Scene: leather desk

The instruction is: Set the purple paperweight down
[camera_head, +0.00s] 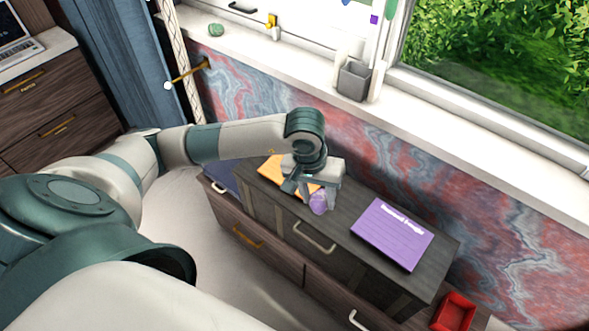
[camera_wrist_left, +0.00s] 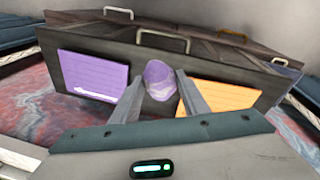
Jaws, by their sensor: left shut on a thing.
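The purple paperweight (camera_head: 319,202) is an egg-shaped piece with paler marbling. My left gripper (camera_head: 316,203) is shut on it above the dark wooden cabinet top (camera_head: 342,222). In the left wrist view the paperweight (camera_wrist_left: 160,80) sits between the two fingers of my left gripper (camera_wrist_left: 160,88). I cannot tell whether its base touches the cabinet top. A purple pad (camera_head: 393,233) lies on the cabinet to the right, and an orange pad (camera_head: 273,172) lies to the left, partly hidden by the gripper. My right gripper is not in view.
A red tray (camera_head: 454,312) is at the lower right. A window sill (camera_head: 440,115) with a grey cup (camera_head: 353,80) and a green object (camera_head: 216,30) runs behind the cabinet. Bare cabinet top shows between the gripper and the purple pad.

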